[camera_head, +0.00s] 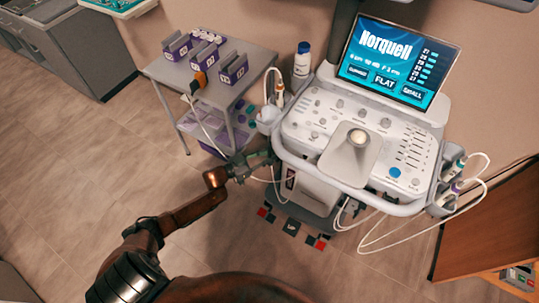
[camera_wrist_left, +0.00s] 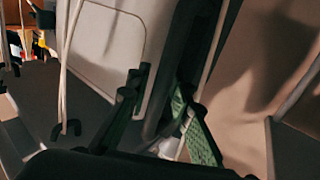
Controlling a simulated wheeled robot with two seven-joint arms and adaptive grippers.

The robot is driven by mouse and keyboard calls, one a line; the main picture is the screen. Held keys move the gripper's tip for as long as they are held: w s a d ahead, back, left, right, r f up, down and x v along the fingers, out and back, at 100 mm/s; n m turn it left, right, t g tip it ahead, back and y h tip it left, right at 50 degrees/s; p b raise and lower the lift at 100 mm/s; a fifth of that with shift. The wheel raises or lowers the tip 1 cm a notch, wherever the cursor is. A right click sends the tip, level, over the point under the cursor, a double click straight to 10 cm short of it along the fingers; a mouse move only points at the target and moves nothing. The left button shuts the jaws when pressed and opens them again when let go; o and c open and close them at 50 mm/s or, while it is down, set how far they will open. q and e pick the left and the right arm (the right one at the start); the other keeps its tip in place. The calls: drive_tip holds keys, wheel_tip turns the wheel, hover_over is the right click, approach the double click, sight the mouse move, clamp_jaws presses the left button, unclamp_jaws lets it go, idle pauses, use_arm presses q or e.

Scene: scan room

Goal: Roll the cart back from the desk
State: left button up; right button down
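The cart is a white ultrasound machine (camera_head: 305,135) with a control panel and a lit screen (camera_head: 398,62) reading "Norquell". It stands at the wall on a dark base. My left gripper (camera_head: 262,160) is at the front left edge of the cart, below its panel. In the left wrist view my left gripper's fingers (camera_wrist_left: 160,100) stand apart, with the cart's pale body (camera_wrist_left: 105,45) close behind them. I cannot tell whether they close on an edge of it. My right gripper is not in view. Nothing in view is clearly a desk.
A grey side table (camera_head: 258,58) with purple boxes stands left of the cart. A bottle (camera_head: 302,62) stands beside the screen. White cables hang at the cart's sides. A brown wooden panel (camera_head: 495,225) stands at the right. The floor (camera_head: 70,165) at left is clear.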

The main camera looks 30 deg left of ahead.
use_arm(q)
drive_tip(key=shift+o, duration=0.8)
drive_tip(key=shift+s+a, duration=0.4)
drive_tip(key=shift+s, duration=0.05)
drive_tip(key=v, duration=1.1)
drive_tip(key=shift+s, duration=0.35)
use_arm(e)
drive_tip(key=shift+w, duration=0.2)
use_arm(q)
drive_tip(key=shift+a+f, duration=0.1)
drive_tip(key=shift+a, duration=0.05)
